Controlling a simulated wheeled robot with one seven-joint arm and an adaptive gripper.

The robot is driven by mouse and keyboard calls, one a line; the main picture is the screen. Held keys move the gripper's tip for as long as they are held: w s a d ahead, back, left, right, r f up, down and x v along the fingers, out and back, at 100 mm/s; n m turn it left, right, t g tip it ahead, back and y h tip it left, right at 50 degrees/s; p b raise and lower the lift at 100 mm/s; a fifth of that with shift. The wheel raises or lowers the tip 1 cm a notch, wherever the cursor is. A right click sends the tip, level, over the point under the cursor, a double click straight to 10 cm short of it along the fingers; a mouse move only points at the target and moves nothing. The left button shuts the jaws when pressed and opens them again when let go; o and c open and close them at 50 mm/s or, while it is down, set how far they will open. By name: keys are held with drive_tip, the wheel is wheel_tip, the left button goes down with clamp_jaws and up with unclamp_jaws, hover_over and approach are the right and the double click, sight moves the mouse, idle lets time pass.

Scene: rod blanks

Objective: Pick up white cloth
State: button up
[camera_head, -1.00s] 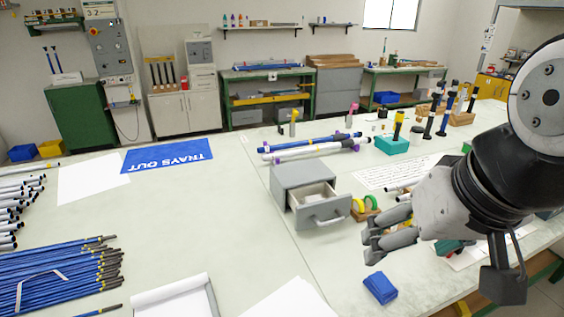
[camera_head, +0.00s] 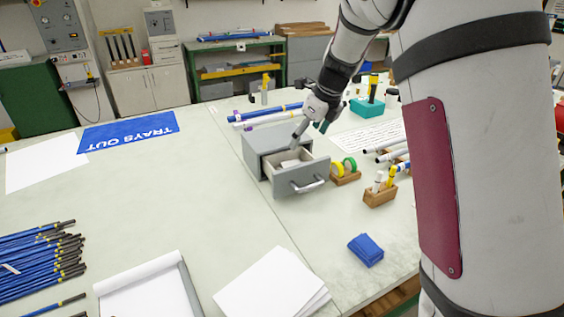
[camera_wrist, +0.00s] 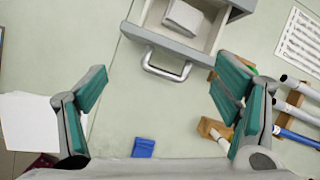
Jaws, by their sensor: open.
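The white cloth (camera_wrist: 183,17) lies folded inside the open drawer of a small grey cabinet. It also shows as a pale patch in the drawer in the head view (camera_head: 290,163). The drawer (camera_wrist: 165,42) is pulled out, its handle toward the front. My gripper (camera_wrist: 160,95) is open and empty, its two teal-padded fingers wide apart in the wrist view. In the head view my gripper (camera_head: 311,132) is above the cabinet, near the drawer's back right. The fingers do not touch the cloth.
A folded blue cloth (camera_head: 366,249) lies on the table in front of the drawer. Blue and white rods (camera_head: 266,113) lie behind the cabinet (camera_head: 258,144).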

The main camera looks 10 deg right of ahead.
drive_tip(key=w+f+m, duration=0.2)
drive_tip(key=w+f, duration=0.1)
drive_tip(key=w+f+m+b, duration=0.1)
drive_tip(key=w+f+m, duration=0.1)
drive_tip(key=w+f, duration=0.1)
drive_tip(key=shift+w+d+f+m+h, duration=0.2)
drive_tip(key=shift+f+m+h, duration=0.1)
drive_tip(key=shift+h, duration=0.1)
drive_tip(key=x, duration=0.8)
drive_tip(key=shift+w, duration=0.2)
drive_tip(key=shift+w+b+x, duration=0.15)
drive_tip(key=shift+w+x, duration=0.1)
drive_tip(key=shift+x, duration=1.15)
drive_tip(key=shift+w+b+x, duration=0.15)
drive_tip(key=shift+w+x, duration=0.1)
drive_tip(key=shift+x, duration=1.1)
drive_tip(key=shift+r, duration=0.2)
drive_tip(key=c, duration=0.9)
